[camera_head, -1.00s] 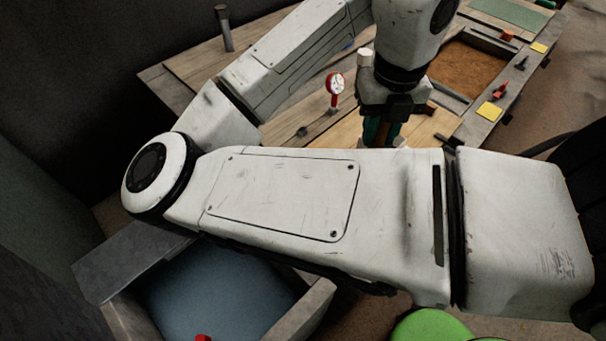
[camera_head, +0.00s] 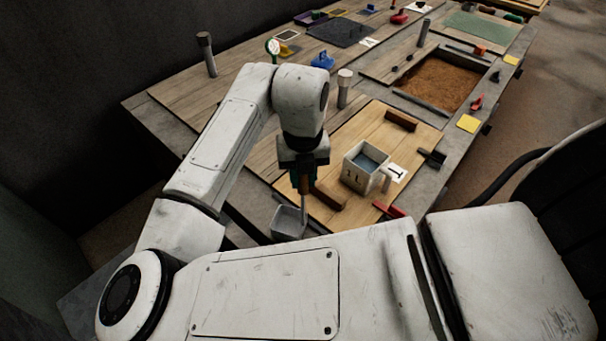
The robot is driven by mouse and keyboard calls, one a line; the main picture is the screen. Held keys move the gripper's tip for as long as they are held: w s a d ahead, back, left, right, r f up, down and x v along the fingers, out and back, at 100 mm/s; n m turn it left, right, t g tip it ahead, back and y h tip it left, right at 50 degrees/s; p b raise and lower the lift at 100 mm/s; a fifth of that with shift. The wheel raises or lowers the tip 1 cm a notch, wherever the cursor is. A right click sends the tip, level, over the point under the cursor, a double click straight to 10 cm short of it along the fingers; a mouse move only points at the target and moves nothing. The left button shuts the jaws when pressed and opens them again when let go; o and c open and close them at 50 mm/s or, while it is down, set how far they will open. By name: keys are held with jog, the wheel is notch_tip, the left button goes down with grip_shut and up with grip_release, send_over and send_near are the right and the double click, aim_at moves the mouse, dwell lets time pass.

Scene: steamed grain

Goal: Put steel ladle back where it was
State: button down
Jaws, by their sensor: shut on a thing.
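My gripper (camera_head: 302,180) points down over the near part of the workbench. It is shut on the steel ladle, whose thin handle runs down from the fingers. The ladle's square grey cup (camera_head: 289,222) hangs below and a little left of the fingers, at the near edge of the pale wooden board (camera_head: 355,132). I cannot tell whether the cup touches anything. The fingers and the grip on the handle are small and partly dark in this view.
A brown wooden block (camera_head: 330,199) lies close by the ladle. A brown-filled tray (camera_head: 440,80) is at the right.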

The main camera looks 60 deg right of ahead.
jog(key=shift+f, duration=0.3)
jog(key=shift+f+b, duration=0.45)
jog(key=shift+f, duration=0.1)
jog(key=c, duration=0.9)
grip_release()
notch_tip(320, 180, up, 13)
jog(key=shift+r, duration=0.1)
